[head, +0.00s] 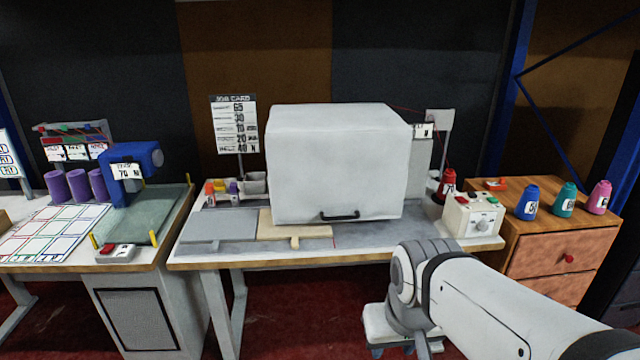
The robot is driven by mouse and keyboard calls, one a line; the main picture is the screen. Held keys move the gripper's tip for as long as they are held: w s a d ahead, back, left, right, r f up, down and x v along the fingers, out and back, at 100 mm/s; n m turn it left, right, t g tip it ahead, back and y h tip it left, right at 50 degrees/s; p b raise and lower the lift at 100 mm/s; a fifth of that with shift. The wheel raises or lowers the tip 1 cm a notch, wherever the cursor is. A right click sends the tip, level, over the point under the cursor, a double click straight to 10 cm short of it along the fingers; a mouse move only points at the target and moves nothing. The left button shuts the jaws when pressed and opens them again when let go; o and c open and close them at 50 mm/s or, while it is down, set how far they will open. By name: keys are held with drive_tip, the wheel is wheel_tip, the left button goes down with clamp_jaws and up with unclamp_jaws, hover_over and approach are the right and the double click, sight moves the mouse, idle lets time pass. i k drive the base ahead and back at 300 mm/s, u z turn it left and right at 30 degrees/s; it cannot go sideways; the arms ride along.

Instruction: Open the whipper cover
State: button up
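The whipper cover (334,160) is a large pale grey box with rounded edges on the middle table. It is down, and what is under it is hidden. A dark handle (339,216) sits low on its front face. My arm comes in from the lower right, in front of the table's front edge. My gripper end (388,347) is at the bottom of the head view, below and to the right of the handle and well apart from it. Its fingers are mostly cut off or hidden, so I cannot tell whether it is open.
A control box (472,214) with a red button and a dial stands right of the cover. A wooden board (285,228) lies before the cover's left front. A job card (234,124) stands behind left. Thread cones, including a blue one (528,203), stand on the wooden cabinet (560,250).

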sight(326, 163)
drive_tip(key=z, duration=0.2)
drive_tip(key=i, duration=0.9)
drive_tip(key=z, duration=0.9)
drive_tip(key=k, duration=1.05)
drive_tip(key=u, duration=1.45)
drive_tip(key=i, duration=0.55)
